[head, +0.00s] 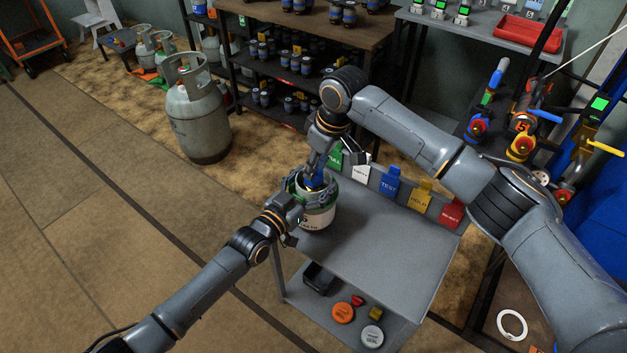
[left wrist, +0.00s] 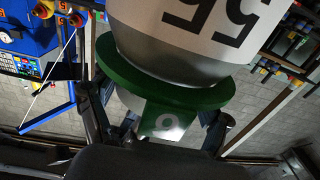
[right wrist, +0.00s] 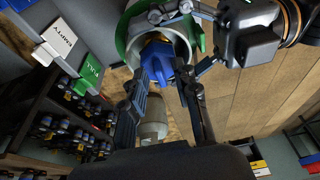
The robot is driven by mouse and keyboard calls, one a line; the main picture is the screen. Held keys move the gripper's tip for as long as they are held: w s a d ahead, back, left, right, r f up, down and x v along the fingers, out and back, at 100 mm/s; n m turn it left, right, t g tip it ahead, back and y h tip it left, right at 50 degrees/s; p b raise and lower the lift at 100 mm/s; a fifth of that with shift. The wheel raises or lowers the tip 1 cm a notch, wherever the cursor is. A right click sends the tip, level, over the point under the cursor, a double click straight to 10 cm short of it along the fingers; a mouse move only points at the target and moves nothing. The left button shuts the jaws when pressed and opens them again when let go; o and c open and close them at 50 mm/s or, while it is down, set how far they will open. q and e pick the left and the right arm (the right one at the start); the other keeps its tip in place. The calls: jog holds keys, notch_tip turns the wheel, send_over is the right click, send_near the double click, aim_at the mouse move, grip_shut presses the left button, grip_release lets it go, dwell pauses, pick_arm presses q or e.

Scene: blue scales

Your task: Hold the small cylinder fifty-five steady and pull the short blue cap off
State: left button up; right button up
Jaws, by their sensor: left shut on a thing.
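The small cylinder (head: 318,216) stands upright at the left end of the grey cart's top. It is white with a green collar (left wrist: 180,92), and the number 55 shows upside down in the left wrist view. My left gripper (head: 291,205) is shut on the cylinder at its collar, with one finger at each side. The short blue cap (right wrist: 158,60) sits on top inside the collar and also shows in the head view (head: 314,182). My right gripper (right wrist: 163,82) is above the cylinder, open, with its fingertips on either side of the cap. Contact with the cap is unclear.
The cart top (head: 380,245) is clear to the right of the cylinder. Coloured label tags (head: 390,184) line its back edge. Caps and a black bin (head: 318,276) lie on its lower shelf. A large grey cylinder (head: 197,115) stands on the floor behind left; a dark rack (head: 280,75) stands behind.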

jog(key=shift+c, duration=0.4)
grip_shut()
pick_arm(q)
jog(key=shift+f, duration=0.1)
pick_arm(e)
jog(key=shift+r, duration=0.25)
jog(key=shift+r, duration=0.3)
jog(key=shift+r, duration=1.1)
jog(key=shift+r, duration=0.15)
notch_tip(320, 180, up, 6)
dwell(0.3)
